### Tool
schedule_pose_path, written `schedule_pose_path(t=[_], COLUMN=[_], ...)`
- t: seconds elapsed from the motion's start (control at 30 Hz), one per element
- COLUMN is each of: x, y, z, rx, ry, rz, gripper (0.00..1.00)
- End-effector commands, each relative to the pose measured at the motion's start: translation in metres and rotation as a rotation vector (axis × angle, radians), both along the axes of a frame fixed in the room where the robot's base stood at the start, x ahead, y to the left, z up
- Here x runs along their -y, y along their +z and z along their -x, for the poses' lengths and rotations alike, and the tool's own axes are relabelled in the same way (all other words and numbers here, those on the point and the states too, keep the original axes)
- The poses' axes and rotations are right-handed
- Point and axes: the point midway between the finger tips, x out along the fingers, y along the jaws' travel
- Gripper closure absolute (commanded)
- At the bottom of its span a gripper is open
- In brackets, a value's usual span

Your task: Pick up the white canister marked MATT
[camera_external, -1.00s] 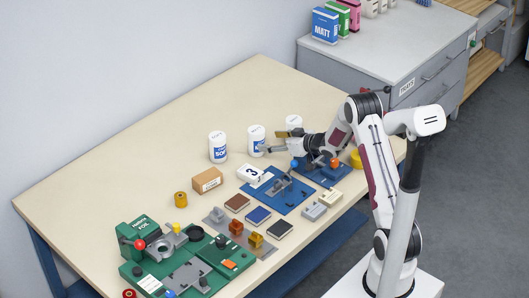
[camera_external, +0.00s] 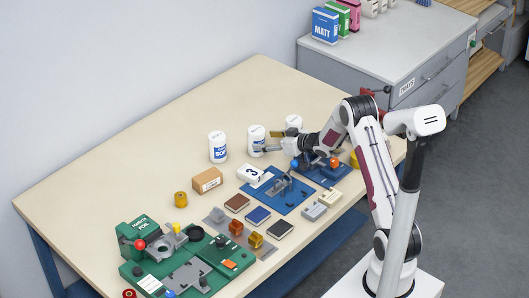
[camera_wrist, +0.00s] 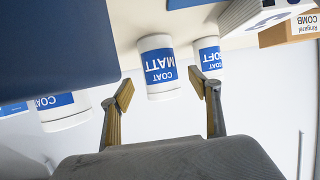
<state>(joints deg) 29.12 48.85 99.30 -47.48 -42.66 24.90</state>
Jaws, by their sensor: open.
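The white canister with a blue MATT COAT label (camera_wrist: 159,72) stands upright in the wrist view, upside down in that picture, between my two fingers. In the external view it is the middle canister (camera_external: 256,136) of three near the back edge of the table. My gripper (camera_wrist: 161,88) is open, its fingertips on either side of the canister's image, with no visible contact. In the external view my gripper (camera_external: 269,142) is just right of the canister, and a finger overlaps its lower label.
The SOFT canister (camera_external: 218,147) stands to the left and another white canister (camera_external: 294,122) to the right, behind my gripper. The table (camera_external: 130,170) is clear at the back left.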

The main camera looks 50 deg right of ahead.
Motion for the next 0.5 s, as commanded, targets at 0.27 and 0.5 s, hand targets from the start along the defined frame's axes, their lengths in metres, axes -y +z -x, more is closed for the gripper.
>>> schedule_pose_path(t=[0.27, 0.5], x=[-0.001, -0.002], y=[-0.003, -0.012], z=[-0.007, -0.027], rx=[0.000, 0.000], ry=[0.001, 0.001], rz=[0.000, 0.001], gripper=[0.38, 0.38])
